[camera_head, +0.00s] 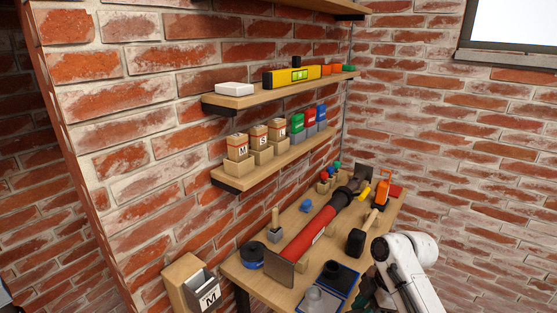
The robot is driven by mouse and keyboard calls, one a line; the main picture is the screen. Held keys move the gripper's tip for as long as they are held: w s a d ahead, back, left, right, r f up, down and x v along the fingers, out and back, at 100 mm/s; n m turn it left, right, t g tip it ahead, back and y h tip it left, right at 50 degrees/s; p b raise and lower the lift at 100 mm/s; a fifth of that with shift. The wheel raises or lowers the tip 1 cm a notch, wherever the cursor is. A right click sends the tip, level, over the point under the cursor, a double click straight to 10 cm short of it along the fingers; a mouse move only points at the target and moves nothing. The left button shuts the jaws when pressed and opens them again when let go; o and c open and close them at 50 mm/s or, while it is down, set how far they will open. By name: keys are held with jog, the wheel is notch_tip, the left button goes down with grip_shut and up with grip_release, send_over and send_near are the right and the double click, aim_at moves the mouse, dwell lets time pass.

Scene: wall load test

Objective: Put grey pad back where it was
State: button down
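No piece can be told for certain as the grey pad. A grey square plate (279,268) stands tilted at the near end of a red cylinder (309,236) on the wooden bench. A darker grey plate (362,178) is at the cylinder's far end. A grey, rounded piece (316,299) lies on a blue-edged tray (350,284) at the bench's front, partly cut off by the picture's bottom edge. My white arm (407,262) rises at the lower right, beside the bench. My gripper does not show clearly, so its hold is hidden.
Two wall shelves hold a yellow level (291,75), a white box (234,88) and several small labelled blocks (239,147). A bin marked M (207,297) hangs left.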

jog(key=s+f+m+t+h+b, duration=0.4)
jog(key=s+f+m+b, duration=0.1)
jog(key=s+f+m, duration=0.9)
jog(key=shift+s+a+m, duration=0.3)
jog(key=shift+s+m, duration=0.8)
jog(key=shift+m, duration=1.1)
jog(key=shift+f, duration=0.2)
